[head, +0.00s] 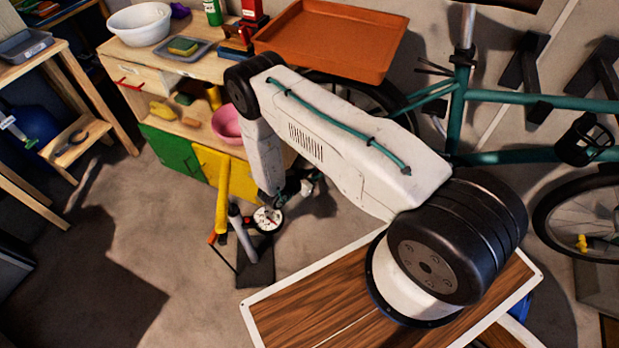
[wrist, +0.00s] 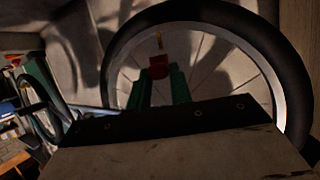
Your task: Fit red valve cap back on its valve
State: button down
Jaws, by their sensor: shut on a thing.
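The red valve cap (wrist: 158,67) is between the green fingers of my gripper (wrist: 161,75) in the wrist view. My gripper is shut on it. A thin brass-coloured valve (wrist: 159,41) shows just above the cap, near the inside of the wheel rim (wrist: 122,60). The cap and valve look nearly in line, with a small gap in the picture; I cannot tell their distance in depth.
The teal bicycle (head: 520,97) stands along the wall. A wooden workbench (head: 128,52) bears an orange tray (head: 330,38) behind my arm. A floor pump (head: 243,238) with a round gauge (head: 267,219) stands below my wrist.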

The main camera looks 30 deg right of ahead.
jog(key=w+d, duration=0.3)
jog(key=d, duration=0.7)
jog(key=shift+w, duration=0.1)
jog(key=shift+a+f, duration=0.1)
jog(key=shift+f, duration=0.45)
dwell(0.5)
jog(key=shift+f, duration=0.75)
jog(key=shift+f, duration=0.25)
jog(key=c, duration=1.2)
grip_release()
